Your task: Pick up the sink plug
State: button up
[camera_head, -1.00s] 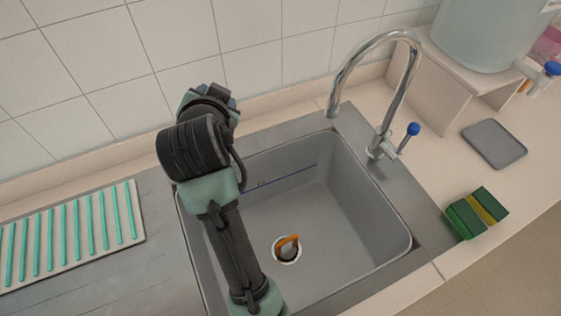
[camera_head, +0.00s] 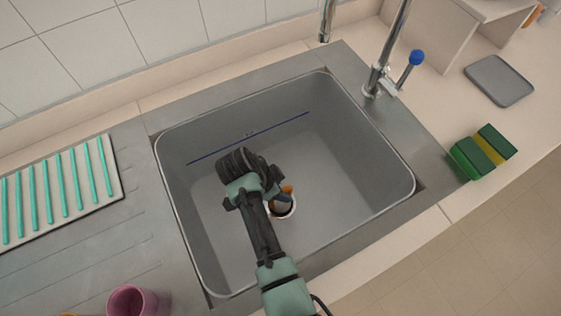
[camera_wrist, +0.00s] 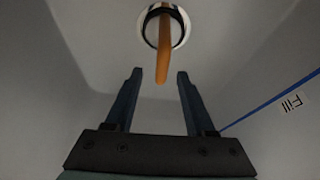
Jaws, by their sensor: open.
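The sink plug (camera_head: 287,190) has an orange handle and sits at the round drain in the floor of the grey sink. In the head view it is partly hidden behind my arm. In the wrist view the orange plug (camera_wrist: 165,45) stands in a pale ring with a dark inside, at the top of the picture. My gripper (camera_wrist: 159,76) is open and empty, with its two dark blue fingers apart. The handle's near end shows just beyond and between the fingertips.
The sink (camera_head: 345,215) has steep walls and a blue fill line. A tap (camera_head: 380,75) stands at its back right corner. A green and yellow sponge (camera_head: 482,152) and a grey tray (camera_head: 498,80) lie right. A drying mat (camera_head: 60,195) and pink cup (camera_head: 132,302) are left.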

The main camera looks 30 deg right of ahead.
send_over(278, 207)
jog(key=w+d, duration=0.1)
jog(key=d, duration=0.1)
jog(key=shift+d+f+b, duration=0.2)
jog(key=shift+f+b, duration=0.15)
jog(key=shift+f, duration=2.35)
grip_shut()
